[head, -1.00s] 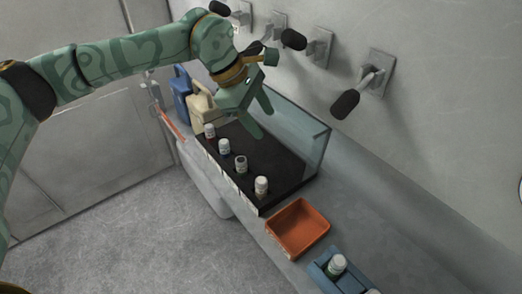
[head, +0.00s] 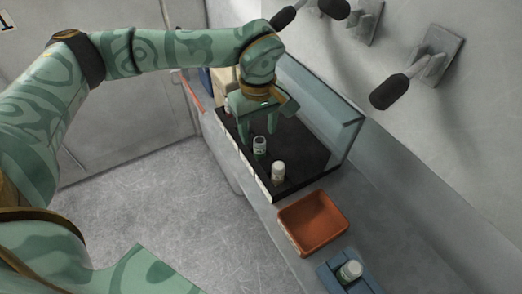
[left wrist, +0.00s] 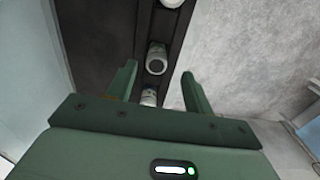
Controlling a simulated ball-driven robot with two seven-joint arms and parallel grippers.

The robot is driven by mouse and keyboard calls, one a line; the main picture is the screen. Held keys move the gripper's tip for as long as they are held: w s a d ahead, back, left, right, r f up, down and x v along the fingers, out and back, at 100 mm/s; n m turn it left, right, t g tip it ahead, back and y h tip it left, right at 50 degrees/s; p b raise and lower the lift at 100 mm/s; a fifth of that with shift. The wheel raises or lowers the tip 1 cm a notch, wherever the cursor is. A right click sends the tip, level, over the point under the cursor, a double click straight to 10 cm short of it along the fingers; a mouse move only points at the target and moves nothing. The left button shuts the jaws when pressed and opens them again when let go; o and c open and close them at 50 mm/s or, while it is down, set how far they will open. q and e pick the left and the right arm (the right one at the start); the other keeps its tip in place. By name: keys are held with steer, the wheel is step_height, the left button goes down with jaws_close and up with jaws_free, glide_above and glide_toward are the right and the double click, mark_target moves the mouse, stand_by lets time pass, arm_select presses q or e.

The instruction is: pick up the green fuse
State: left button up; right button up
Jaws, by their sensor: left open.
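The task's fuse is hard to single out. A small jar-like piece with a greenish-grey body (head: 260,146) stands upright on the black rack (head: 306,158). A white-capped one (head: 278,171) stands nearer the front. Another with a green band and white cap (head: 349,271) sits in a blue holder (head: 330,280). My left gripper (head: 257,130) is open over the rack, fingers pointing down, just behind the greenish-grey piece. In the left wrist view a capped piece (left wrist: 149,97) shows between the open fingers, with another (left wrist: 156,58) beyond. My right gripper is not in view.
An orange tray (head: 313,222) lies between the rack and the blue holder. A clear panel (head: 320,110) stands along the rack's back. Black-handled levers (head: 390,92) stick out from the wall above. Beige and blue containers stand behind my gripper.

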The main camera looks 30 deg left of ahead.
mark_target(260, 140)
arm_select(q)
steer(key=f, duration=0.1)
steer(key=f+b, duration=0.1)
steer(key=f, duration=0.1)
steer(key=f+b, duration=0.1)
steer(key=f, duration=0.1)
steer(key=shift+w+f, duration=0.25)
steer(key=shift+w, duration=0.05)
steer(key=shift+r, duration=0.15)
steer(key=c, duration=1.1)
steer(key=shift+o, duration=0.2)
